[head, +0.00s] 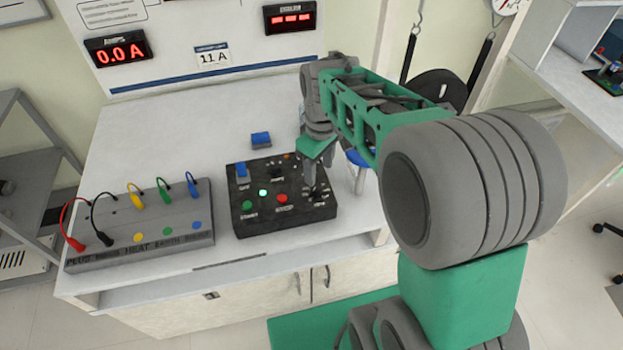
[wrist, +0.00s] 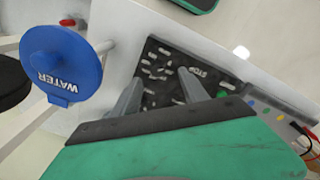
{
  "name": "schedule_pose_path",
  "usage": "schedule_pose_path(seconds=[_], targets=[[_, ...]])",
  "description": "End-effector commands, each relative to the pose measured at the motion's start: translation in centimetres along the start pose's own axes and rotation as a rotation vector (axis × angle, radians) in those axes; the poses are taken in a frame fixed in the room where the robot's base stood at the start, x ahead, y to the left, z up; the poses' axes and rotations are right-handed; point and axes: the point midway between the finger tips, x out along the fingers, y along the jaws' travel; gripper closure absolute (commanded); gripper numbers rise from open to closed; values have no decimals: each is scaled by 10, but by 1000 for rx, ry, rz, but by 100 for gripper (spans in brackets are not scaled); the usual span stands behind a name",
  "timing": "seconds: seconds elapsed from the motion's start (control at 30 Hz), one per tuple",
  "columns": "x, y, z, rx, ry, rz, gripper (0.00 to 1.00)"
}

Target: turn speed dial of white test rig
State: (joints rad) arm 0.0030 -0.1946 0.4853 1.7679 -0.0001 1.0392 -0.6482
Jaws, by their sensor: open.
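A black control box (head: 245,221) lies on the white bench (head: 130,160). It carries a blue switch (head: 242,170), a green button (head: 247,205), a red button (head: 282,198), a lit white lamp (head: 263,192) and small dark knobs; one dark knob (head: 277,176) is near its back. The box also shows in the wrist view (wrist: 165,62). My gripper (head: 314,186) points down over the right end of the box. In the wrist view its two fingers (wrist: 160,82) stand apart with box surface between them. Its fingertips partly hide the knob area there, and I cannot tell whether they touch a dial.
A grey terminal box (head: 160,245) with coloured leads stands left of the black box. A small blue block (head: 261,139) lies behind. A blue WATER disc (wrist: 65,65) on a post stands close beside my gripper. A red display (head: 122,50) reads 0.0 A, above the bench.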

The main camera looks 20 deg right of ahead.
Motion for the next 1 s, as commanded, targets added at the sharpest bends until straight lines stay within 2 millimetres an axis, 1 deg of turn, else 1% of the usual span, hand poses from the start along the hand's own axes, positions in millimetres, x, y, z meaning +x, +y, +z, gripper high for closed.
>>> schedule_pose_path(seconds=[0.03, 0.13, 0.27, 0.5, 0.6, 0.7, 0.87, 0.9, 1.0], targets=[[6, 6, -8, -57, -20, -16, 48], [16, 12, -16, -130, -35, -31, 48], [33, 12, -16, -144, -39, -34, 48], [78, 10, -15, -142, -37, -32, 48], [89, 10, -15, -142, -35, -31, 48], [93, 10, -15, -141, -34, -29, 48], [93, 10, -15, -140, -33, -29, 48], [93, 10, -15, -140, -33, -29, 49], [93, 10, -15, -140, -33, -29, 57]])
